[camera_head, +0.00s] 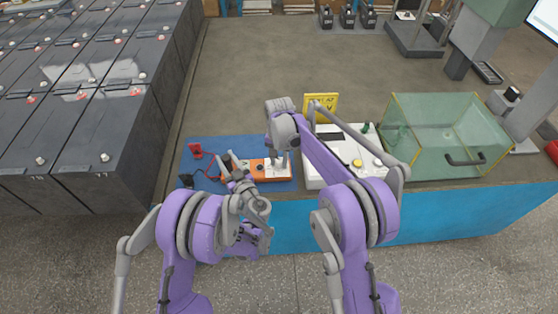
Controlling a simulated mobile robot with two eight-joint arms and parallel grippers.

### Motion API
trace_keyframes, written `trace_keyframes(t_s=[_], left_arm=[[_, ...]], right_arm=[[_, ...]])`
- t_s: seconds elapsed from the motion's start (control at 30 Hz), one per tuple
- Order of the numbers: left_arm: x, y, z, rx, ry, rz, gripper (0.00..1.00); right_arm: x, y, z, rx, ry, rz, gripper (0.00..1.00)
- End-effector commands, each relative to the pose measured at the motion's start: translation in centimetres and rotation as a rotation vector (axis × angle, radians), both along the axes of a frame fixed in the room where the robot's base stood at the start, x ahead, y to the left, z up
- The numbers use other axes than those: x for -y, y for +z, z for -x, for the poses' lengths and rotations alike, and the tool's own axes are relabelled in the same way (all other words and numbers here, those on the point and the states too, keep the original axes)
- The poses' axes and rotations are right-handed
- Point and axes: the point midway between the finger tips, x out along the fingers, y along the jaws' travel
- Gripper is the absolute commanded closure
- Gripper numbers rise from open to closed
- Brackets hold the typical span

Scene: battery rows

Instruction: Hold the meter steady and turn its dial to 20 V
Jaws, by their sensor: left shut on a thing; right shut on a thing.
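The orange meter (257,178) lies flat on a blue mat (215,149) near the front edge of the bench. My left gripper (232,169) is at the meter's left end and shut on it. My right gripper (277,163) reaches down from above onto the right part of the meter and is shut, with the dial most likely between its fingers. The fingers and wrist hide the dial, so its setting cannot be read. Red and dark leads run off the meter's left end toward a red clip (195,150) and a black clip (187,180).
A white box (318,171) with knobs stands right of the mat, with a yellow sign (323,107) behind it. A clear case (440,128) with a dark handle stands further right. Rows of black batteries (104,131) fill the left. The bench behind the mat is clear.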

Motion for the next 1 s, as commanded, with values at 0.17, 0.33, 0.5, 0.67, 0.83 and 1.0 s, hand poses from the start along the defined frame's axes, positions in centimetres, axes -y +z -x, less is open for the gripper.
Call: trace_keyframes(t_s=[0.17,0.33,0.5,0.67,0.83,1.0], left_arm=[[0.03,-0.01,0.01,0.000,0.000,0.001,1.00],[0.02,-0.02,0.00,0.000,0.000,0.001,1.00],[0.02,-0.02,0.00,0.000,0.000,0.001,1.00],[0.02,-0.01,0.00,0.000,0.000,0.001,1.00],[0.01,-0.01,0.00,0.000,0.000,0.001,1.00],[0.01,-0.01,0.00,0.000,0.000,0.001,1.00]], right_arm=[[-0.01,0.01,0.00,0.000,-0.069,0.000,1.00],[-0.01,0.01,0.00,0.000,-0.103,0.000,1.00],[-0.01,0.01,0.00,0.000,-0.115,0.000,1.00],[-0.01,0.01,0.00,0.000,-0.115,0.000,1.00],[-0.01,0.01,0.00,0.000,-0.115,0.000,0.56],[-0.01,0.01,0.00,0.000,-0.114,0.000,0.31]])
